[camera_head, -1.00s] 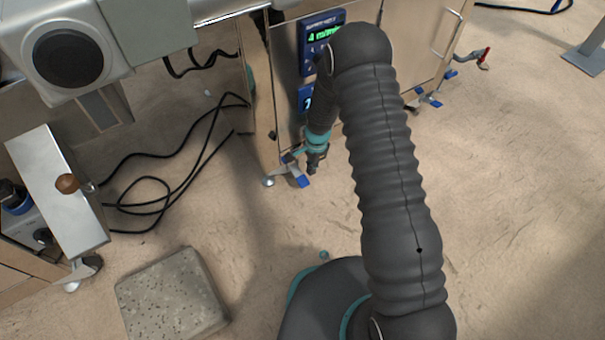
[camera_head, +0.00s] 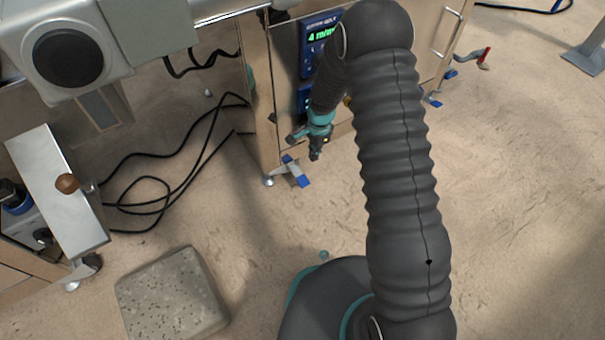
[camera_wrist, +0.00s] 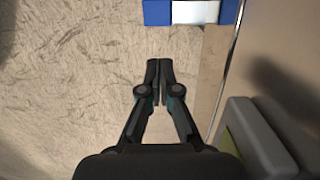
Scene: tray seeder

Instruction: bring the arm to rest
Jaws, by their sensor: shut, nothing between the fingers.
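My gripper (camera_head: 316,155) hangs pointing down in front of the wooden cabinet (camera_head: 262,110) of the machine in the head view. In the wrist view its two fingers (camera_wrist: 159,80) are together, with nothing between them, above the bare floor. The rest of my arm, in a dark ribbed sleeve, rises from my base and bends over at the top, hiding part of the cabinet front.
A blue control panel (camera_head: 316,45) with a green display is on the cabinet front, close behind my arm. Blue-tipped feet (camera_head: 297,171) stand at its base. Black cables (camera_head: 165,190) and a grey speckled block (camera_head: 172,298) lie on the floor at left.

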